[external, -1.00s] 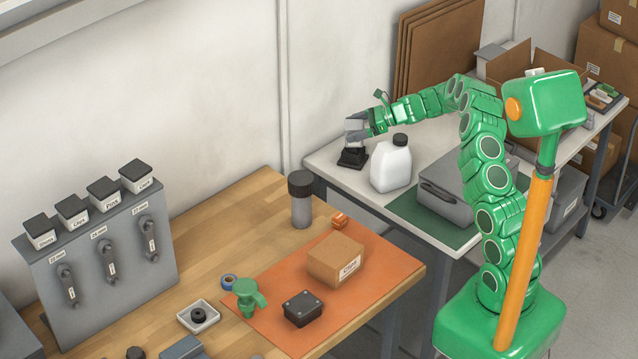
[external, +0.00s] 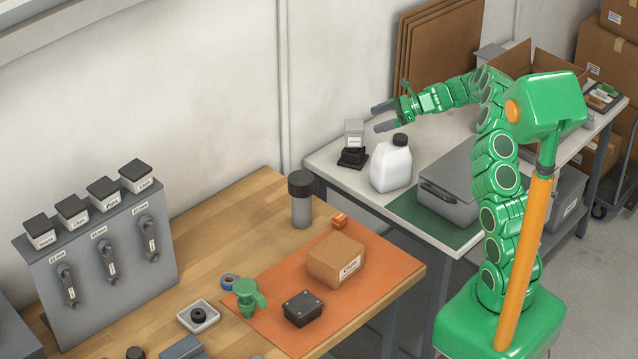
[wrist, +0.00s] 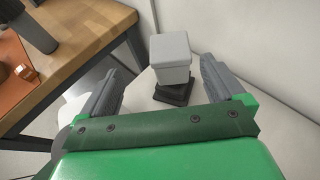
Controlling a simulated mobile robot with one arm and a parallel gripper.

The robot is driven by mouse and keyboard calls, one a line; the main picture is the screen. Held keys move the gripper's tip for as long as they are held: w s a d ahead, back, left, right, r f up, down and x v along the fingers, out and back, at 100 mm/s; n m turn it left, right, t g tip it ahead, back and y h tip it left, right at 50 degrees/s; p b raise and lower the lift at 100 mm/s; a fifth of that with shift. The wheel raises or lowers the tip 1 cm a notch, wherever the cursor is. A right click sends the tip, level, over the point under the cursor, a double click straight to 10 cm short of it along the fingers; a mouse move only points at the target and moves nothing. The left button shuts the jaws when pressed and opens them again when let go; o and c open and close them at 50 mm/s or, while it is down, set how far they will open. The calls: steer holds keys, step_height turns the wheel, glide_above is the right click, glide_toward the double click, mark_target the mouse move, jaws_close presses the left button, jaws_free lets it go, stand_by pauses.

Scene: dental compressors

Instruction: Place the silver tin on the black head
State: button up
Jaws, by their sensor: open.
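The silver tin (external: 354,134) is a small grey box with a lid. It stands upright on top of the black head (external: 352,157), which sits on the white bench near the wall. In the wrist view the tin (wrist: 170,57) rests on the black head (wrist: 174,93), beyond my fingertips and between their lines. My gripper (external: 380,117) is open and empty, just to the right of the tin and apart from it. Its two grey fingers (wrist: 157,78) are spread wide in the wrist view.
A white jug (external: 391,167) with a black cap stands just right of the black head. A grey case (external: 452,187) lies on a green mat farther right. The wooden bench (external: 262,190) to the left holds a dark bottle (external: 301,200) and a carton (external: 336,260).

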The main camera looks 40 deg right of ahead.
steer(key=s+a+r+n+g, duration=0.2)
steer(key=s+a+r+n, duration=0.2)
steer(key=a, duration=0.4)
steer(key=s+a+r+n+g, duration=0.2)
steer(key=s+a+r+n, duration=0.15)
steer(key=a, duration=0.45)
steer(key=s+a+r+n+g, duration=0.3)
steer(key=s+a+r+n, duration=0.15)
steer(key=a, duration=0.45)
steer(key=s+a+r+n+g+h, duration=0.2)
steer(key=s+a+n, duration=0.4)
steer(key=s, duration=0.8)
steer(key=s+d+f+n+g+h, duration=0.1)
steer(key=s+n+h, duration=0.3)
steer(key=s, duration=0.9)
steer(key=s+d+f+n+g+h, duration=0.1)
steer(key=s+d+n+h, duration=0.2)
steer(key=s, duration=1.1)
steer(key=shift+d+f+n+h, duration=0.2)
steer(key=shift+d+n+h, duration=0.25)
steer(key=shift+n, duration=0.25)
